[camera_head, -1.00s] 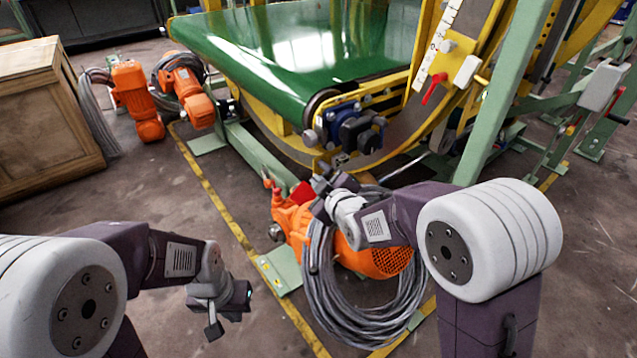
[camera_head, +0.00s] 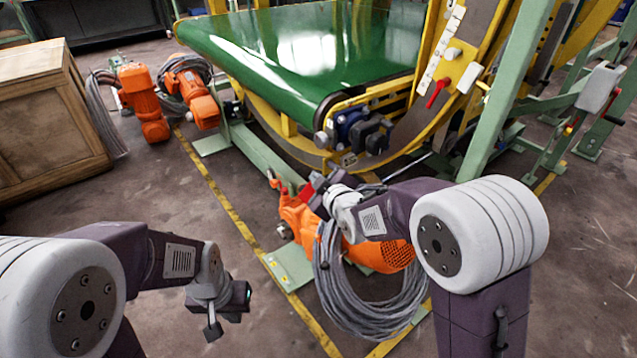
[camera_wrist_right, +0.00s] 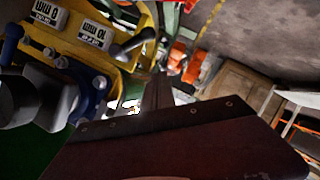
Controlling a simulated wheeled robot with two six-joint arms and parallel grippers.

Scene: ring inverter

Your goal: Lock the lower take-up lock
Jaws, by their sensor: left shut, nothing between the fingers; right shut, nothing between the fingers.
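A blue and black clamp unit (camera_head: 362,132) sits at the near end of the green belt's roller, on the yellow frame. I cannot tell for certain which part is the lower take-up lock. The right wrist view shows a yellow bracket (camera_wrist_right: 118,68) with millimetre labels, a black lever (camera_wrist_right: 134,42) and a blue-handled lever (camera_wrist_right: 13,38). My right gripper (camera_head: 320,192) is below and left of the clamp unit, apart from it; its fingertips are hard to make out. My left gripper (camera_head: 213,328) is shut and empty over the floor at lower left.
An orange motor (camera_head: 388,257) with a coil of grey cable (camera_head: 335,285) lies under my right forearm. A red lever (camera_head: 438,90) is higher on the yellow frame. A green post (camera_head: 500,110) stands right. A wooden crate (camera_head: 45,120) stands left. Floor near my left gripper is clear.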

